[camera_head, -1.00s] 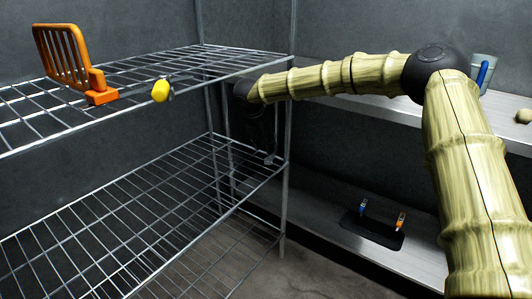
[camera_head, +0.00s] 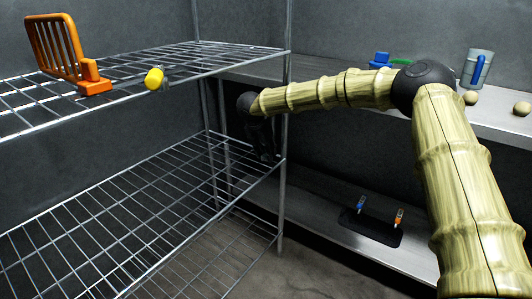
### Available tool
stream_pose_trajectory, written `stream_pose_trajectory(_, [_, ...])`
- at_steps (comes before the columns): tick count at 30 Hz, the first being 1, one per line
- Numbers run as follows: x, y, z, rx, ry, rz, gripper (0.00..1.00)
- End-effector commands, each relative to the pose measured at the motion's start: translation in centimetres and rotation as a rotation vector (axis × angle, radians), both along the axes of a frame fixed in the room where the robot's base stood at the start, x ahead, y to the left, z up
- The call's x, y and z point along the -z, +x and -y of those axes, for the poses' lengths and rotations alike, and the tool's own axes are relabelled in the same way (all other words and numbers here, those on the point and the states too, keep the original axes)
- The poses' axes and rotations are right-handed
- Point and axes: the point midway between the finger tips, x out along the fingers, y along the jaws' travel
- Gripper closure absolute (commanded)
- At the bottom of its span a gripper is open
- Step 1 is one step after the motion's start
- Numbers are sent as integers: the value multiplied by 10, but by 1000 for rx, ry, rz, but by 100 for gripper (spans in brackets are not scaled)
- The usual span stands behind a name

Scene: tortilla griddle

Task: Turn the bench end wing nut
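No wing nut can be clearly made out. A yellow knob-like piece (camera_head: 154,78) with a small grey fitting sits at the edge of the upper wire shelf; I cannot tell whether it is a wing nut. My gripper (camera_head: 265,155) is dark and hangs down from the end of my arm, by the shelf rack's post. It is below the upper shelf's level, right of and apart from the yellow piece. Its fingers blend into the dark background, so their opening does not show. I see nothing in it.
An orange slatted rack (camera_head: 60,48) stands on the upper wire shelf (camera_head: 30,110). A metal bench (camera_head: 500,125) at right holds a grey mug with blue handle (camera_head: 477,68) and round balls (camera_head: 471,98). A black tray (camera_head: 370,228) below holds blue and orange items.

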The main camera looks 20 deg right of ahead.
Motion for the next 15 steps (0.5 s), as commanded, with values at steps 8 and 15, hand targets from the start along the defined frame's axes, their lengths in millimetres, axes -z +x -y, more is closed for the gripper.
stream_pose_trajectory(8, [0, 0, 0, 0, -1, -1, 100])
stream_pose_trajectory(15, [-2, 0, 1, 33, -2, -1, 100])
